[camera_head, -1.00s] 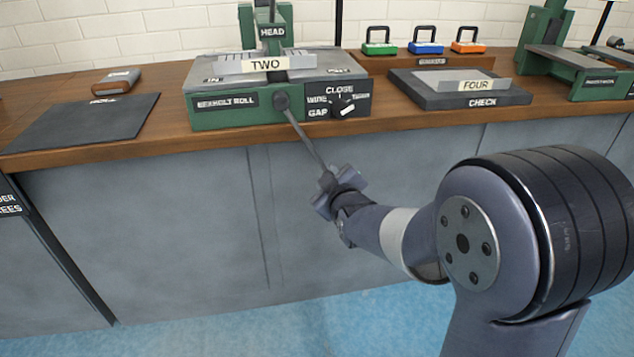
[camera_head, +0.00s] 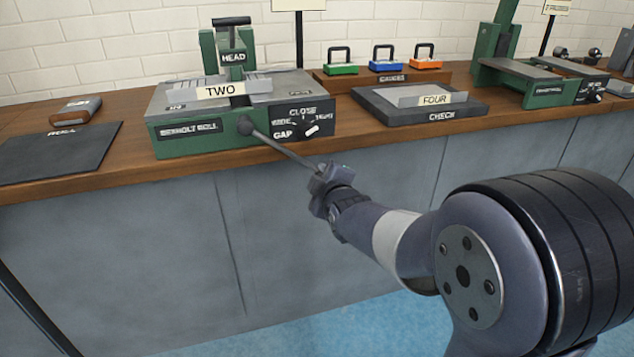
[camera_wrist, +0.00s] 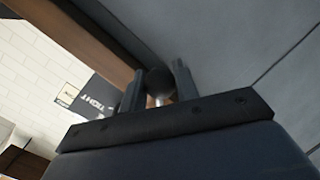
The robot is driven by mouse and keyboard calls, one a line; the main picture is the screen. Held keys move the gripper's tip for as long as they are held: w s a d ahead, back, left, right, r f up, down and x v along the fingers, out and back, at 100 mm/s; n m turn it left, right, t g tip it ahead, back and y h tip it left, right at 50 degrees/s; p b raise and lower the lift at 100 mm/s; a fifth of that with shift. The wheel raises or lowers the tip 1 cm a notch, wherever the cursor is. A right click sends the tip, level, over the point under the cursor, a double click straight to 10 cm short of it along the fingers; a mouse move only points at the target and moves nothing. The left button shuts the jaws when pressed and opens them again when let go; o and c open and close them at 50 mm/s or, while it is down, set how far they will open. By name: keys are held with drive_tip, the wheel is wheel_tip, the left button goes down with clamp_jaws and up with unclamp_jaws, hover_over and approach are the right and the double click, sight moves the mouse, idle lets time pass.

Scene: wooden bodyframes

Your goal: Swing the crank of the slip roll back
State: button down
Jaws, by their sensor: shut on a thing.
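The green slip roll (camera_head: 187,139) stands on the wooden bench, with a "TWO" tag on its top plate. Its grey crank (camera_head: 283,145) comes out of a round hub on the front face and slants down to the right, past the bench edge. My gripper (camera_head: 325,178) is shut on the outer end of the crank, in front of the bench. In the wrist view the crank's dark round knob (camera_wrist: 160,82) sits between the two fingers. Part of the crank's end is hidden by my gripper in the head view.
A gap dial (camera_head: 307,127) is on the roll's front, right of the hub. A grey check plate (camera_head: 420,105) with a "FOUR" tag lies to the right. A dark mat (camera_head: 60,150) lies left. The space before the grey bench front is clear.

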drive_tip(key=shift+d+r, duration=0.1)
drive_tip(key=shift+r, duration=0.2)
drive_tip(key=c, duration=1.1)
unclamp_jaws()
drive_tip(key=shift+f, duration=0.1)
drive_tip(key=p+v, duration=0.2)
drive_tip(key=v, duration=0.8)
drive_tip(key=shift+s+d, duration=0.1)
drive_tip(key=shift+s, duration=0.3)
drive_tip(key=b+x, duration=0.2)
drive_tip(key=x, duration=0.9)
drive_tip(key=shift+s, duration=0.15)
